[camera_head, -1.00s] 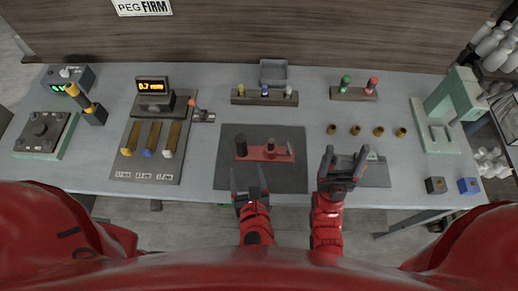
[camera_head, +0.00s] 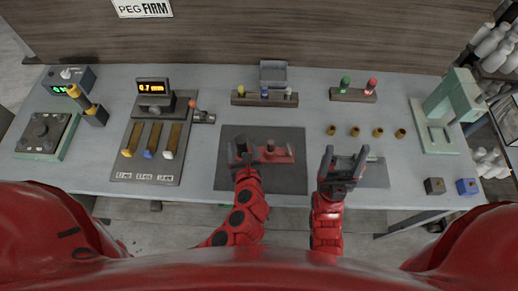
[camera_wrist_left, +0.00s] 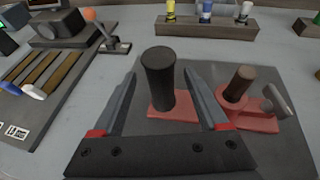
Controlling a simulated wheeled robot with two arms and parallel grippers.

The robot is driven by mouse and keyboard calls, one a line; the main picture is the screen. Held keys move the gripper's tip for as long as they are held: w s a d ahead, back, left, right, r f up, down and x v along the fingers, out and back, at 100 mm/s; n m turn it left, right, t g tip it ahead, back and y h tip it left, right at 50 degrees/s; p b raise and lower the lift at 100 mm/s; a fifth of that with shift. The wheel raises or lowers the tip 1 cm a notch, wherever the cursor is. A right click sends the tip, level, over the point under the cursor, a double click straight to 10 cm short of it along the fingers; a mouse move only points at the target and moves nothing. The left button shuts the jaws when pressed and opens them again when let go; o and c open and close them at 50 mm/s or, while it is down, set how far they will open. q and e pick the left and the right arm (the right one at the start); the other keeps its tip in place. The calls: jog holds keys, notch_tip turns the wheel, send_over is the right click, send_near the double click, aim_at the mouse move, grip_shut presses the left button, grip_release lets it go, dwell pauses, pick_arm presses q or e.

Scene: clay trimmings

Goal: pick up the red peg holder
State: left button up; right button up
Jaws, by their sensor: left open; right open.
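The red peg holder (camera_head: 283,156) lies on the dark mat (camera_head: 230,180). In the left wrist view, its red base (camera_wrist_left: 256,122) carries a thick black upright cylinder (camera_wrist_left: 158,75) and a short brown peg in a red collar, with a grey-brown piece at the right end. My left gripper (camera_head: 242,152) is open at the holder's left end. Its fingers stand on either side of the black cylinder, with a visible gap. My right gripper (camera_head: 344,157) is open and empty, right of the mat, over a grey plate.
Two peg racks (camera_head: 264,99) (camera_head: 353,95) and a grey bin (camera_head: 273,73) stand behind the mat. Several brass cups (camera_head: 355,130) stand to the right, near a green press (camera_head: 437,120). A tool board (camera_head: 135,165) is on the left.

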pick_arm(q)
jog(key=p+x, duration=0.2)
jog(key=x, duration=0.2)
jog(key=shift+r, duration=0.1)
jog(key=shift+w+f, duration=0.3)
jog(key=shift+w, duration=0.05)
grip_shut()
